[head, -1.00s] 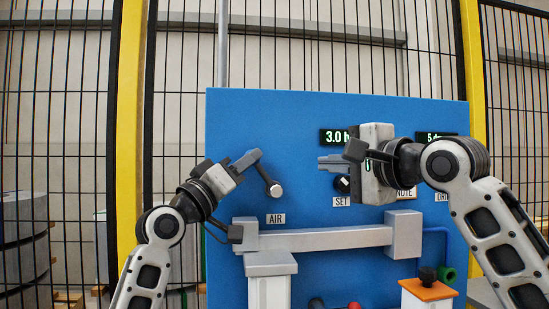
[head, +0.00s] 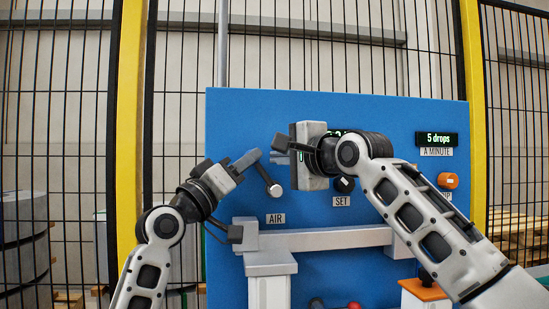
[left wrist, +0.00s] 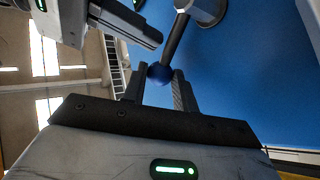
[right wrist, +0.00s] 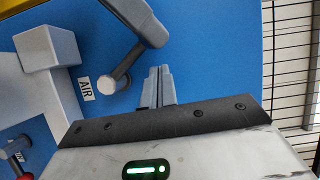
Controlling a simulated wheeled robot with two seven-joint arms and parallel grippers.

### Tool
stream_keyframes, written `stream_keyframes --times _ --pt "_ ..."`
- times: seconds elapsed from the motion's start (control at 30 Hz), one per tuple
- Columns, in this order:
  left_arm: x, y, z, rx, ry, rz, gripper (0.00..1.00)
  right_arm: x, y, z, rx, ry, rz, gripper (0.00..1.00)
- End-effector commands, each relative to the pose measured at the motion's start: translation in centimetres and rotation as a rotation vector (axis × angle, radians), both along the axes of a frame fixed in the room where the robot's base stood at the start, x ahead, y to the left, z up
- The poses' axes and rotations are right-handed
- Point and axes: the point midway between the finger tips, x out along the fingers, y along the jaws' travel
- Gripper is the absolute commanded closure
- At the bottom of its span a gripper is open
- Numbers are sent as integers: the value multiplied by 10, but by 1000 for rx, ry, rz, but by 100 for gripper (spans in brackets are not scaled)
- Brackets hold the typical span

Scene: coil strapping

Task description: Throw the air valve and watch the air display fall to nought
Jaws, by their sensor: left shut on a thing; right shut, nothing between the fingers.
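The air valve's lever (head: 266,178) slants up and left from its silver hub (head: 274,190), above the AIR label (head: 276,218) on the blue panel. My left gripper (head: 253,160) is shut on the lever's blue ball end (left wrist: 160,73). My right gripper (head: 282,146) is shut and empty, up and right of the hub. In the right wrist view its closed fingers (right wrist: 157,88) are apart from the lever's hub (right wrist: 107,85). The air display (head: 335,132) is mostly hidden behind my right gripper, so its reading cannot be made out.
The SET knob (head: 344,185) is just below my right wrist. A second display (head: 436,139) reads 5 drops a minute, with an orange button (head: 448,181) beneath. A grey bar (head: 320,240) crosses below AIR. A red knob (head: 354,306) shows low down. Mesh fencing stands behind.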

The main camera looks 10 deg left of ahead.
Motion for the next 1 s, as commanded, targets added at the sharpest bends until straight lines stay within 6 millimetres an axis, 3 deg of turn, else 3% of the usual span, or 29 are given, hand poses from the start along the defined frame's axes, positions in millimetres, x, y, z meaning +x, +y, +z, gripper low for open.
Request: stream_keyframes --times 0.9,0.93,0.97,1.0 --pt "0 -1 0 2 1 -2 100 -17 25 -2 -56 -22 7 100" --pt "0 -2 0 2 1 -3 69 -17 26 -2 -56 -22 8 100" --pt "0 -2 0 2 1 -3 63 -17 26 -2 -57 -22 9 100" --pt "0 -2 0 2 0 -4 63 -17 26 -2 -57 -22 9 100"
